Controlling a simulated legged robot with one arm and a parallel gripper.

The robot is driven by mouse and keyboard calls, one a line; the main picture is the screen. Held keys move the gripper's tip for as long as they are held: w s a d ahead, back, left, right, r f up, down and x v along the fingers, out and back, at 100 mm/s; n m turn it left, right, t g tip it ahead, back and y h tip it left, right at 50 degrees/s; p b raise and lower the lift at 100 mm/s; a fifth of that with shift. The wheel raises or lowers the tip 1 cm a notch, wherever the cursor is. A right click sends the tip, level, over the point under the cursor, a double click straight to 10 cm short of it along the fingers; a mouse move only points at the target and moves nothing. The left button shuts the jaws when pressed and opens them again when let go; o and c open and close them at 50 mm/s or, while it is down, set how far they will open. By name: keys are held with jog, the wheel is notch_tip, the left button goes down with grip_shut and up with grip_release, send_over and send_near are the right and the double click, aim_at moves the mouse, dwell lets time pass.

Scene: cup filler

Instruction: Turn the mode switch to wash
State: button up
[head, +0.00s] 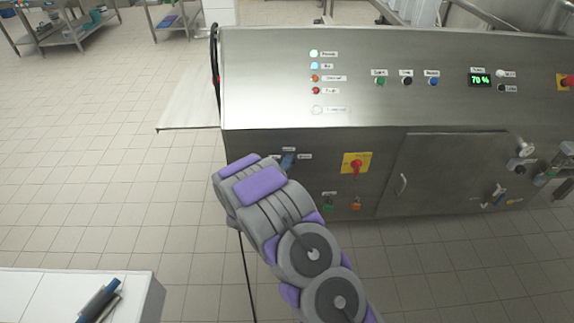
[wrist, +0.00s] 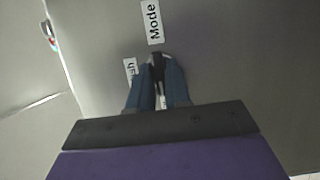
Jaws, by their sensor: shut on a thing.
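The mode switch (wrist: 157,70) is a dark knob under a white "Mode" label (wrist: 153,22) in the wrist view. My gripper (wrist: 157,88) is shut on the switch, with one blue finger on each side of it. A second label (wrist: 130,70), partly hidden by a finger, ends in "sh". In the head view, my gripper (head: 288,161) reaches the front of the steel machine (head: 270,85) at lower left. The switch itself is mostly hidden there by the gripper, so I cannot tell which way it points.
A red rotary switch on a yellow plate (head: 356,165) is right of my gripper. Green (head: 328,207) and orange (head: 356,203) controls sit below it. A white table (head: 150,296) stands at the lower left. The tiled floor left of the machine is clear.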

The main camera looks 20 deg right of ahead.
jog(key=shift+f, duration=0.1)
grip_shut()
jog(key=shift+p, duration=0.35)
jog(key=shift+m+y+p, duration=0.3)
jog(key=shift+m+p, duration=0.3)
jog(key=shift+s+d+m+g+y+p, duration=0.15)
jog(key=shift+m+y+p, duration=0.5)
jog(key=shift+m+y, duration=1)
jog(key=shift+d+m+g+y+p, duration=0.2)
jog(key=shift+m+y+p, duration=0.5)
jog(key=shift+m, duration=1.7)
jog(key=shift+s+a+m+g+y+p, duration=0.1)
jog(key=shift+m+g+y+p, duration=0.3)
jog(key=shift+m+y, duration=1.25)
jog(key=shift+m+h, duration=0.4)
jog(key=shift+m, duration=0.1)
